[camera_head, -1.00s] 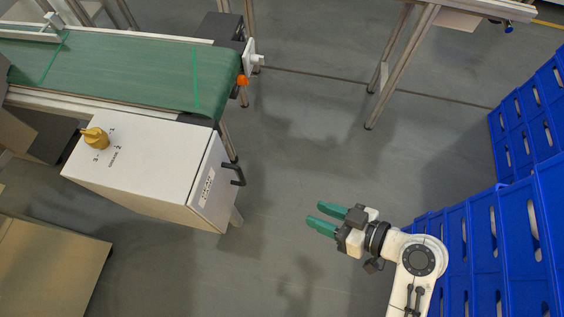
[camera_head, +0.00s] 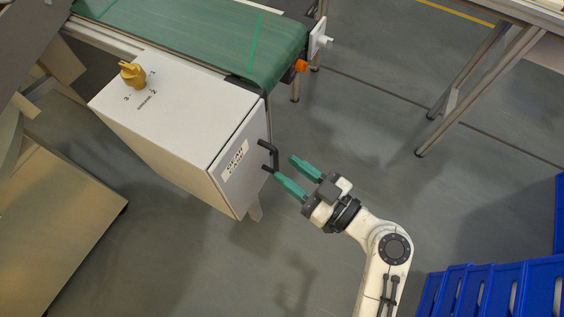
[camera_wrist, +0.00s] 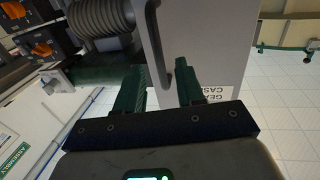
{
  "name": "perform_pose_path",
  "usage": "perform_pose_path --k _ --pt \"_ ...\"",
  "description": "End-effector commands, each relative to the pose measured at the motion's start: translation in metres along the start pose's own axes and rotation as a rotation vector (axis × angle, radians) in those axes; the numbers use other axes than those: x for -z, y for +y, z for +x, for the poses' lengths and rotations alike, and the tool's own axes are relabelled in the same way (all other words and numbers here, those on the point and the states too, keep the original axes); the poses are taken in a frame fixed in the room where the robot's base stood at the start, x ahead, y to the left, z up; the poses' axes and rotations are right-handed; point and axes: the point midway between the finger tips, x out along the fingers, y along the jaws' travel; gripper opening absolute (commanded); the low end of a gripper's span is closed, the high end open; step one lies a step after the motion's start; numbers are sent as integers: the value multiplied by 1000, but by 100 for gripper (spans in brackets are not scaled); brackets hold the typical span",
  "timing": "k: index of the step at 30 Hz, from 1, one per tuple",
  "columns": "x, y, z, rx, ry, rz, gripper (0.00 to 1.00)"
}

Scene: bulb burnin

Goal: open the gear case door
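The gear case (camera_head: 180,120) is a white box beside the green conveyor, with a yellow knob (camera_head: 132,74) on top. Its door (camera_head: 238,165) faces my arm, looks closed, and bears a label and a black bar handle (camera_head: 273,155). My gripper (camera_head: 284,174) has green fingers spread apart, with nothing between them. In the head view one fingertip is close to the lower end of the handle; I cannot tell if they touch. In the wrist view the handle (camera_wrist: 172,75) shows just ahead of and between the open fingers (camera_wrist: 162,88), with the labelled door behind.
The green conveyor (camera_head: 190,40) runs behind the gear case. A tan box (camera_head: 60,220) stands at lower left, blue bins (camera_head: 500,290) at lower right, and a metal-legged table (camera_head: 490,70) at upper right. The floor right of the door is clear.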

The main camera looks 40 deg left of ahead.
Motion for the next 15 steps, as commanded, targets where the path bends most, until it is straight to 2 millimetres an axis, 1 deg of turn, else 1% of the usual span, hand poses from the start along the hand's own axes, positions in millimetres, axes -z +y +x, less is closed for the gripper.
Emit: perform_pose_path --k 1,3,6,10,15 --pt "0 -1 8 3 0 0 38" --pt "0 0 16 2 0 1 38" --pt "0 0 25 1 -1 1 38" --pt "0 0 30 0 -1 1 38" --pt "0 0 30 -1 -1 1 38"
